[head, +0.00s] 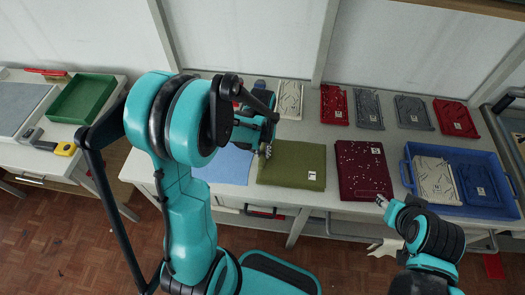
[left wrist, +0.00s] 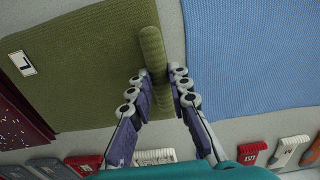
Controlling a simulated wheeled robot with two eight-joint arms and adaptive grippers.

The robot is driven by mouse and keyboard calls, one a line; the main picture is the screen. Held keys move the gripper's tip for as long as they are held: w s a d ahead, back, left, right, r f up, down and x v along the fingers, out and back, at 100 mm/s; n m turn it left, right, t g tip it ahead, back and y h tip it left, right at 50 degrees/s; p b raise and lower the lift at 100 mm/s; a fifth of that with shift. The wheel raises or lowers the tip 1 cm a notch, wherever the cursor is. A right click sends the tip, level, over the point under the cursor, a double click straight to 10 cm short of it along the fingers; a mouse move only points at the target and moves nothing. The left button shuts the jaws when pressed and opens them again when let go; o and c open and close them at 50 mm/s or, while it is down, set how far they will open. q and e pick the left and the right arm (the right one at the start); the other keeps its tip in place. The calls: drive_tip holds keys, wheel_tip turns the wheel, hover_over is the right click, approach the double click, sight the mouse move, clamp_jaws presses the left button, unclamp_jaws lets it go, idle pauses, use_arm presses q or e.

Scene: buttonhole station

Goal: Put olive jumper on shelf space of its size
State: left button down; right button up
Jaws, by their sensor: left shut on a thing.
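The olive jumper (head: 290,166) lies folded flat on the table in the head view, between a light blue garment (head: 226,166) and a maroon one. Its white tag (left wrist: 22,63) shows a letter that looks like L in the left wrist view. My left gripper (left wrist: 160,82) is shut on the rolled edge of the olive jumper (left wrist: 85,65), on the side facing the blue garment (left wrist: 250,50). In the head view the left gripper (head: 263,148) is partly hidden by its own wrist. My right gripper (head: 384,204) is in front of the maroon garment, clear of the olive jumper.
The maroon garment (head: 363,170) lies right of the jumper. A green tray (head: 83,98) stands left. A wooden edge (head: 480,7) shows at top right.

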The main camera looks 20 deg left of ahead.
use_arm(q)
drive_tip(key=c, duration=1.4)
unclamp_jaws()
drive_tip(key=shift+f, duration=0.15)
